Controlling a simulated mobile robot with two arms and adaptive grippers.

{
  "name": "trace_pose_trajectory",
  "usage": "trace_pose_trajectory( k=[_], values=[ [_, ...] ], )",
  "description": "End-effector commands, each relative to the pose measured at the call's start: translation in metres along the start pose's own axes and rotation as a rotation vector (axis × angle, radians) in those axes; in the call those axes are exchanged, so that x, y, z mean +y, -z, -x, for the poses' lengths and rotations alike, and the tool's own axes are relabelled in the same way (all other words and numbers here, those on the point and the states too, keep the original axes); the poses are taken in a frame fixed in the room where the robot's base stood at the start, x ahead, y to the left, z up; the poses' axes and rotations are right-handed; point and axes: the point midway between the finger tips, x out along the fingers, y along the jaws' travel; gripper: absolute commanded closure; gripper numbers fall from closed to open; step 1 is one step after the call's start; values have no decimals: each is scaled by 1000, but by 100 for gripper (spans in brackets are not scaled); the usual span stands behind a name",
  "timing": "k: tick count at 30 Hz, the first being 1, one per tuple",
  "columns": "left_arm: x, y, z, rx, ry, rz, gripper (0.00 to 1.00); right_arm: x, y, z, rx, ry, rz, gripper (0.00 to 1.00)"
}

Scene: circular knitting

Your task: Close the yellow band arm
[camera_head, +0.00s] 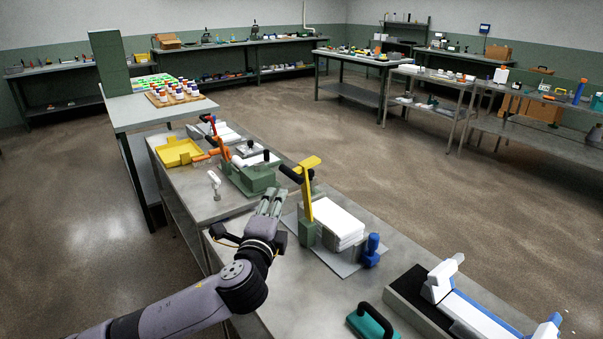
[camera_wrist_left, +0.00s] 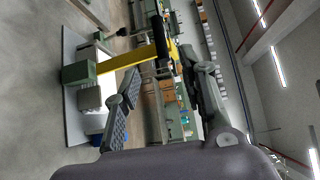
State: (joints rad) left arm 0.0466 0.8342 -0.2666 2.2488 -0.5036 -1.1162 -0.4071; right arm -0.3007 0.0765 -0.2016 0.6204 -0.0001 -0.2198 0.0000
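The yellow band arm (camera_head: 307,192) stands raised on a green block (camera_head: 306,232), with a black handle (camera_head: 291,174) at its upper end. White stacked sheets (camera_head: 338,222) lie beside it on a grey plate. In the left wrist view the yellow band arm (camera_wrist_left: 126,58) reaches from the green block (camera_wrist_left: 78,72) to the black handle (camera_wrist_left: 161,38), just beyond the fingertips. My left gripper (camera_head: 271,200) is left of the arm, apparently without touching it. The left wrist view shows its fingers (camera_wrist_left: 160,64) spread, with nothing held. My right gripper is not in view.
A blue knobbed piece (camera_head: 371,251) stands right of the plate. A teal tool with a black handle (camera_head: 371,322) and a blue-white device on a black base (camera_head: 470,305) are nearer. A green press (camera_head: 252,178) and a yellow tray (camera_head: 180,152) are farther along.

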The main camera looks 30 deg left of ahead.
Motion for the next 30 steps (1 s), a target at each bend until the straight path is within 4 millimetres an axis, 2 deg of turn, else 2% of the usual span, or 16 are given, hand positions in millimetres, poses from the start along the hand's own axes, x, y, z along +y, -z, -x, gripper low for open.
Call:
trace_pose_trajectory(
  k=[21, 30],
  values=[
    [-1, -1, -132, -3, -3, 3, 62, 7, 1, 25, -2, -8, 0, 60],
    [1, 0, -164, -1, -3, 2, 62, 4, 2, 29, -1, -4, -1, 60]
  ],
)
